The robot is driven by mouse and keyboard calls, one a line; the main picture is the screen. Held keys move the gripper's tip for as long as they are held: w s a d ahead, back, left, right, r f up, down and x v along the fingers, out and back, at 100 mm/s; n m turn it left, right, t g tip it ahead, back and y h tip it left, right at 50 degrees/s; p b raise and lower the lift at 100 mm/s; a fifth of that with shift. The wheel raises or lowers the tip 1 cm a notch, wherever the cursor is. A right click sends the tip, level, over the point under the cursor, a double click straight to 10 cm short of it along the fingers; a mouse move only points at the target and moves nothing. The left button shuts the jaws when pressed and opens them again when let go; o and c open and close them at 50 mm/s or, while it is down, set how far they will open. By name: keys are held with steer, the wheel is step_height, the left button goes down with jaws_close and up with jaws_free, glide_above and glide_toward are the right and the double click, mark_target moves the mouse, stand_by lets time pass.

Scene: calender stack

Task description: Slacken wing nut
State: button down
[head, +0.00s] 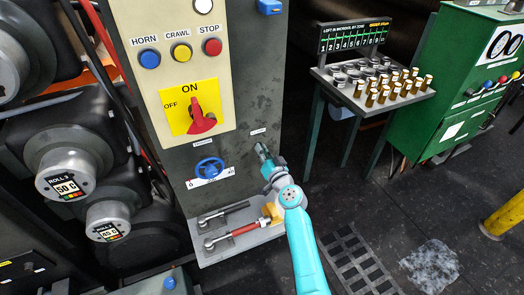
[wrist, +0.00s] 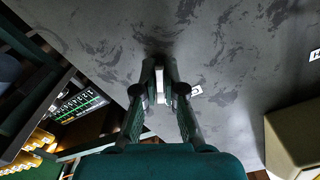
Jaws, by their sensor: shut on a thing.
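In the wrist view, my gripper's two fingers (wrist: 166,82) come together at the grey panel face. They are shut on a small pale piece (wrist: 159,86), apparently the wing nut. Most of it is hidden between the fingers, so its shape and angle cannot be told. In the head view my gripper covers it.
A blue handwheel (head: 209,168) sits left of my gripper. A shelf (head: 240,246) below holds a red-handled wrench (head: 238,234) and a dark one. A red rotary switch (head: 202,120) is above left. A bench with several small cylinders (head: 384,92) stands right. Open floor lies between.

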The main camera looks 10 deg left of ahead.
steer(key=shift+n, duration=0.5)
stand_by(0.3)
steer(key=c, duration=1.3)
jaws_free()
steer(key=v, duration=1.2)
steer(key=shift+f, duration=0.1)
